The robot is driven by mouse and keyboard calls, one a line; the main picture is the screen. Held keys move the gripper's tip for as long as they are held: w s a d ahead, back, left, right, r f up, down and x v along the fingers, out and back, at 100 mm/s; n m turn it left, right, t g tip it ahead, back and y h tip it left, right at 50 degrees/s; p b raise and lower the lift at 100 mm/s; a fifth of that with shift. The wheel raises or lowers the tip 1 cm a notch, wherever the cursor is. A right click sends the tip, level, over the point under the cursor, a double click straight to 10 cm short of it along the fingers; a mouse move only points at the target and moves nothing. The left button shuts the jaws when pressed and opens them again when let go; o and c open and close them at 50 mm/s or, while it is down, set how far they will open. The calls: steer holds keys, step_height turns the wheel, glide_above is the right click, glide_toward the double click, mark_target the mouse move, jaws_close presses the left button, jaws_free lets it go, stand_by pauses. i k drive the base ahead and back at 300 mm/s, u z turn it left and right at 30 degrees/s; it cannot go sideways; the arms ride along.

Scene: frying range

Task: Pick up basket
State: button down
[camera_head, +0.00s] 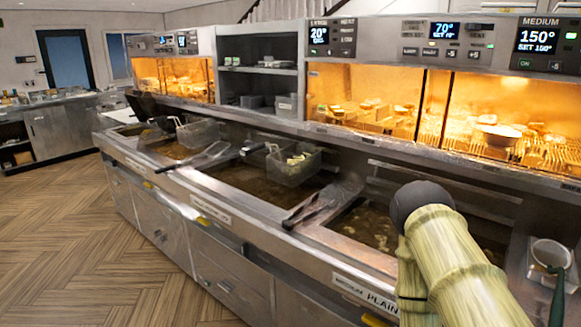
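A wire fry basket (292,170) sits over the middle oil vat of the frying range, with some pale green or yellow food in it. Its dark handle points left. A second wire basket (198,134) sits farther back over another vat. I cannot tell which basket the task means. Part of my arm shows at the lower right, in front of the nearest vat. My gripper itself is not visible, so what it holds cannot be seen. Both baskets stand well apart from the visible part of my arm.
Metal tongs or a similar tool (322,203) lie across the divider by the nearest vat (365,228). Heated cabinets (490,125) with food line the back. The wooden floor (70,230) at left is clear.

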mark_target(289, 166)
steer(key=u, duration=0.55)
steer(key=k, duration=1.25)
steer(key=u, duration=1)
steer(key=i, duration=4)
steer(key=z, duration=1.35)
steer(key=i, duration=0.95)
steer(key=z, duration=1.35)
steer(key=i, duration=0.4)
steer(key=u, duration=1.75)
